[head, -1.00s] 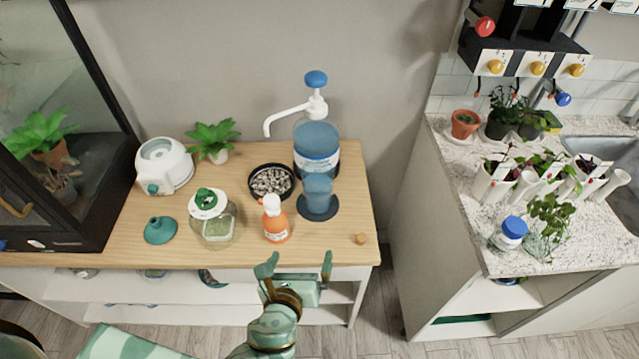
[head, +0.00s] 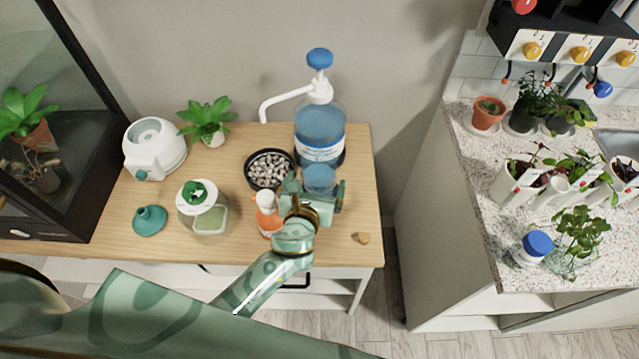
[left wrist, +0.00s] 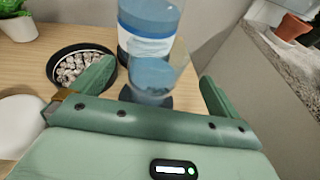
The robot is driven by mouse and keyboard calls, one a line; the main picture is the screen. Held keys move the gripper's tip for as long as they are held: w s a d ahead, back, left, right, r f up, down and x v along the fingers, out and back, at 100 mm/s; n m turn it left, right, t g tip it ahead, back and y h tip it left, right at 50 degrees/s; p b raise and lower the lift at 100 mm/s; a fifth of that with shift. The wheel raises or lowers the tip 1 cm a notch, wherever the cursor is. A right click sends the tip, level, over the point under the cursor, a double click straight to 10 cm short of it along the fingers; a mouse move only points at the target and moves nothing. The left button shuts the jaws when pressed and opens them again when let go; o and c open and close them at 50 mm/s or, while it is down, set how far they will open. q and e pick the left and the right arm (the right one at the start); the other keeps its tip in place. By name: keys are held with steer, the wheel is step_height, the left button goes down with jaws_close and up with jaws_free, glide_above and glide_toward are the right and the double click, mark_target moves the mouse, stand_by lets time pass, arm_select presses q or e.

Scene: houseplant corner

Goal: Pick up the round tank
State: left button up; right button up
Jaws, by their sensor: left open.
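The round tank (head: 319,179), which I take to be the clear cylinder with blue liquid, stands upright on the table in front of the large pump bottle. It also shows in the left wrist view (left wrist: 153,78), on a dark round base (left wrist: 158,101). My left gripper (head: 312,188) is open, with one finger on each side of the tank in the picture. In the left wrist view both fingers are apart from it, with a wider gap on the right. In the head view the gripper hides the tank's lower part and base. My right gripper is not in view.
The pump bottle (head: 319,120) stands right behind the tank. A black bowl of pebbles (head: 249,181) and an orange spray bottle (head: 265,223) are close on the left. A small brown piece (head: 362,238) lies at front right. The table's right end is otherwise clear.

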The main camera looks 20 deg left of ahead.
mark_target(322, 157)
arm_select(q)
steer(key=shift+x, duration=0.75)
steer(key=b+x, duration=0.1)
steer(key=x, duration=0.4)
steer(key=shift+a+b, duration=0.2)
steer(key=shift+b, duration=0.15)
steer(key=c, duration=1.9)
steer(key=shift+r, duration=0.2)
steer(key=shift+c, duration=0.5)
